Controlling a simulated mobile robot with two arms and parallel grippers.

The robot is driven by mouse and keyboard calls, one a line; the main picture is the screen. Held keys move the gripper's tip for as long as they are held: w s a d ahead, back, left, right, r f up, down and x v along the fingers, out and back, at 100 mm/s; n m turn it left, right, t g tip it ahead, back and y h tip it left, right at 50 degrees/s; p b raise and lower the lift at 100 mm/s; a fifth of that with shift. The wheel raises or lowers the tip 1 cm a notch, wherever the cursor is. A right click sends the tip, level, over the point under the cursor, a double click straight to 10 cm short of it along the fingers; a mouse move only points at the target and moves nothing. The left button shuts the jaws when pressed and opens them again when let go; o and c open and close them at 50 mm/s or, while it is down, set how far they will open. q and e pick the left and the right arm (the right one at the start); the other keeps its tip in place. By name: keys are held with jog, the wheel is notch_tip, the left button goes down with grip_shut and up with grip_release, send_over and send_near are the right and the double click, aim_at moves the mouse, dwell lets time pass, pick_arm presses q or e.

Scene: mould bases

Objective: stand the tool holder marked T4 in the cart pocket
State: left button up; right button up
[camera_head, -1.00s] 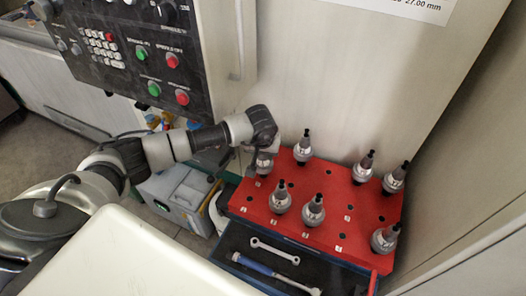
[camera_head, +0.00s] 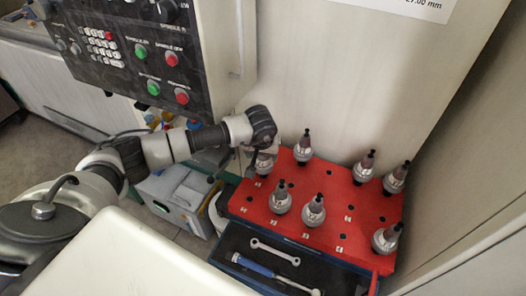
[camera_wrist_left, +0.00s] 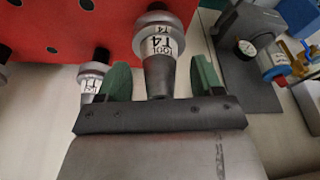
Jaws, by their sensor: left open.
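The tool holder marked T4 (camera_wrist_left: 157,46) is a grey metal cone with a white "TOOL T4" label, at the edge of the red cart top (camera_wrist_left: 60,25). In the head view this holder (camera_head: 264,163) is at the far left corner of the red cart top (camera_head: 343,197). My left gripper (camera_wrist_left: 161,66) is open, its green fingers on either side of the T4 holder with gaps showing. In the head view the left gripper (camera_head: 252,160) is small and partly hidden by its wrist. My right gripper is not in view.
Several other tool holders, including one at the front middle (camera_head: 313,211), stand on the red top among empty holes. An open drawer below holds a wrench (camera_head: 274,251) and a blue-handled tool (camera_head: 254,267). The machine control panel (camera_head: 130,50) hangs at upper left.

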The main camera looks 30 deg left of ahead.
pick_arm(q)
jog(key=a+b+v, duration=0.1)
jog(key=b+v, duration=0.1)
jog(key=v, duration=0.9)
jog(key=shift+d, duration=0.5)
